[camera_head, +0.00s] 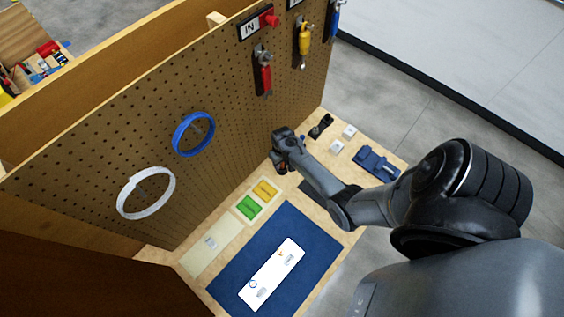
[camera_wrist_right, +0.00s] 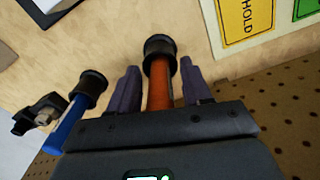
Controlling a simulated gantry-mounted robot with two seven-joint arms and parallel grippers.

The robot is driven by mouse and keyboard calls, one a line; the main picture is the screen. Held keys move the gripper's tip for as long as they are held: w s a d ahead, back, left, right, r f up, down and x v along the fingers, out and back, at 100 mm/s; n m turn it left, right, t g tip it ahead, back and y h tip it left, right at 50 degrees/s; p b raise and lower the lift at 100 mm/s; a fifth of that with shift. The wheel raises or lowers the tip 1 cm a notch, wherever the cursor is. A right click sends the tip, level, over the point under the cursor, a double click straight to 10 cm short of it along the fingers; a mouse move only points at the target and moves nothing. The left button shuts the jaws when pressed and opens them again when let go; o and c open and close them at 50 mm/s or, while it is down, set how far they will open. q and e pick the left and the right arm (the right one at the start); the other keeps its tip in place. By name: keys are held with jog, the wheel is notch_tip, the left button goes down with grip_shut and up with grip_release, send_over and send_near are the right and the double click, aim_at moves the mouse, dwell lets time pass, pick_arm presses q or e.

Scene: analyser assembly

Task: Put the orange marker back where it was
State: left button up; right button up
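The orange marker (camera_wrist_right: 159,92) stands between the two fingers of my right gripper (camera_wrist_right: 160,88) in the right wrist view, its far end in a black round cap or socket (camera_wrist_right: 160,48). A narrow gap shows between the marker and each finger, so the gripper looks open around it. In the head view my right gripper (camera_head: 281,163) is low by the pegboard, at the back edge of the table, and largely hides the marker. A blue marker (camera_wrist_right: 68,124) with a similar black end stands beside it in the wrist view. My left gripper is not in view.
The pegboard (camera_head: 100,170) rises close behind the gripper. Yellow (camera_head: 265,190) and green (camera_head: 248,207) cards lie nearby, with a blue mat (camera_head: 315,240) bearing a white plate (camera_head: 272,275) in front. A blue device (camera_head: 376,163) and small white blocks (camera_head: 349,131) lie farther right.

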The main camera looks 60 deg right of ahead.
jog(key=shift+r, duration=0.15)
jog(key=shift+r, duration=0.25)
notch_tip(320, 180, up, 10)
jog(key=shift+r+p, duration=0.1)
jog(key=shift+p, duration=0.6)
jog(key=s+a+r+n+t, duration=0.1)
jog(key=s+a+r+n, duration=0.2)
jog(key=a, duration=0.9)
jog(key=s+a+r+n+t, duration=0.2)
jog(key=s+a+r+n, duration=0.2)
jog(key=s+a+r, duration=0.5)
jog(key=a+r, duration=0.3)
jog(key=r, duration=0.1)
jog(key=shift+s+a+n+t, duration=0.15)
jog(key=shift+a+n+t, duration=0.15)
jog(key=shift+a, duration=0.1)
jog(key=shift+r, duration=0.2)
